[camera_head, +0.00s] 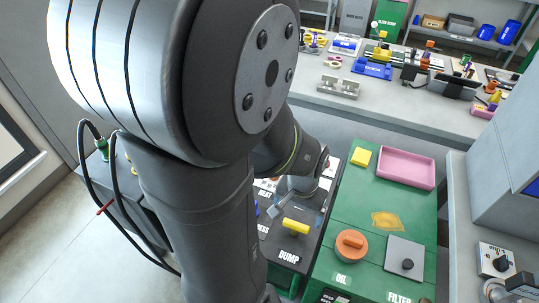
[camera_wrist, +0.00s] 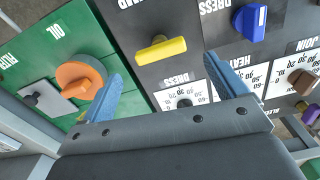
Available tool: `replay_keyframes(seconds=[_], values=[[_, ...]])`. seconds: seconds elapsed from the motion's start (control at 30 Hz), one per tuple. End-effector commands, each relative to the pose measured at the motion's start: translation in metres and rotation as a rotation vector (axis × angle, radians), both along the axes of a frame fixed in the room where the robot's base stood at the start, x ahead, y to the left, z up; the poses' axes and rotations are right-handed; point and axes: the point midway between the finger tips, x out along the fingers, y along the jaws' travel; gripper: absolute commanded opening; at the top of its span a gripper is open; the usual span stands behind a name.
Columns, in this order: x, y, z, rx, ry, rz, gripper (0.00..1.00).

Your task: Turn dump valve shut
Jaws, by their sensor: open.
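The dump valve has a yellow bar handle (camera_head: 296,227) on a dark panel, just above the DUMP label in the head view. The bar lies roughly crosswise there. In the wrist view the yellow handle (camera_wrist: 160,48) lies nearly level, tilted slightly up to the right. My gripper (camera_wrist: 165,68) is open, with its two blue fingers spread wide. In the wrist view the handle appears between and beyond the fingertips, with no visible contact. Nothing is between the fingers. In the head view my arm hides much of the panel and most of the gripper.
An orange knob (camera_wrist: 82,76) on the green OIL box appears close by the left finger. A blue knob (camera_wrist: 250,22) is to the right of the yellow handle. A pink tray (camera_head: 406,168) and a yellow block (camera_head: 361,157) sit on the green top.

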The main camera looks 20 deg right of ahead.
Motion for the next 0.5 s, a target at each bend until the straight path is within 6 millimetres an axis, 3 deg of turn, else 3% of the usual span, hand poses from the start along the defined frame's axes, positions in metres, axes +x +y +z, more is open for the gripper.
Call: replay_keyframes(seconds=[0.2, 0.5], values=[[0.000, 0.000, -0.030, 0.002, 0.002, 0.000, 0.90], [0.000, 0.000, -0.051, 0.001, 0.001, 0.000, 0.90]])
